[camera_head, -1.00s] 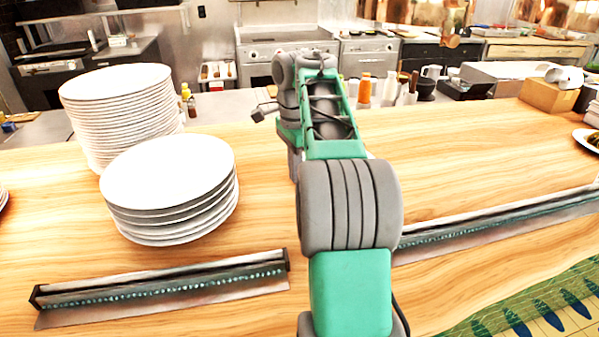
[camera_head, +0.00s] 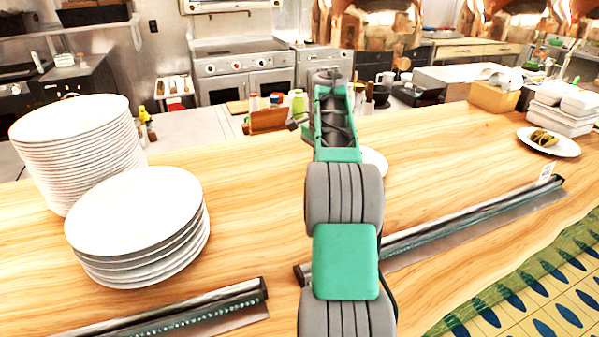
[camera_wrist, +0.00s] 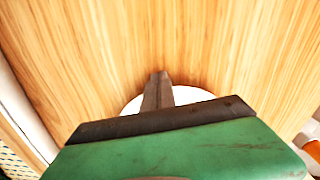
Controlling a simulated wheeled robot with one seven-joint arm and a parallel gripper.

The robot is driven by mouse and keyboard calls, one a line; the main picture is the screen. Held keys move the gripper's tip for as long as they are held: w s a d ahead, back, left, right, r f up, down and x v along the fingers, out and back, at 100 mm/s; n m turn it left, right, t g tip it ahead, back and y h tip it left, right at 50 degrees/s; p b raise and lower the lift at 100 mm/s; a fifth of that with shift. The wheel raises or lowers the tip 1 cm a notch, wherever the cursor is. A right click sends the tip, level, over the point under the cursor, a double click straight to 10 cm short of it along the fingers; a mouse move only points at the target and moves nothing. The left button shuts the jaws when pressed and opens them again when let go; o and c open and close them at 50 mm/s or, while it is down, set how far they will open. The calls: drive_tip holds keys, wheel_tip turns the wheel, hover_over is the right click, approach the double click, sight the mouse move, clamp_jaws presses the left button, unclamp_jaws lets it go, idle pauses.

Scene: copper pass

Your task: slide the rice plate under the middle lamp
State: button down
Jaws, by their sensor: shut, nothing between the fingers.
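My gripper (camera_wrist: 160,82) is shut and empty in the wrist view, its fingertips over bare wood. Behind the fingers, a white plate (camera_wrist: 191,95) lies on the counter, largely hidden by my gripper. In the head view a white plate's edge (camera_head: 375,162) shows just right of my arm, which hides the rest. I cannot tell whether rice is on it. My fingers are hidden in the head view. Copper domed shapes (camera_head: 380,22) show at the top; I cannot tell whether they are the lamps.
Tall (camera_head: 78,150) and short (camera_head: 138,212) stacks of white plates stand at left. A plate with food (camera_head: 548,142) and white containers (camera_head: 566,108) are at right. Metal rails (camera_head: 470,218) (camera_head: 190,315) lie along the front. The wood between is largely clear.

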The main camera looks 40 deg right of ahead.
drive_tip(key=shift+d, duration=1.1)
drive_tip(key=shift+a, duration=0.1)
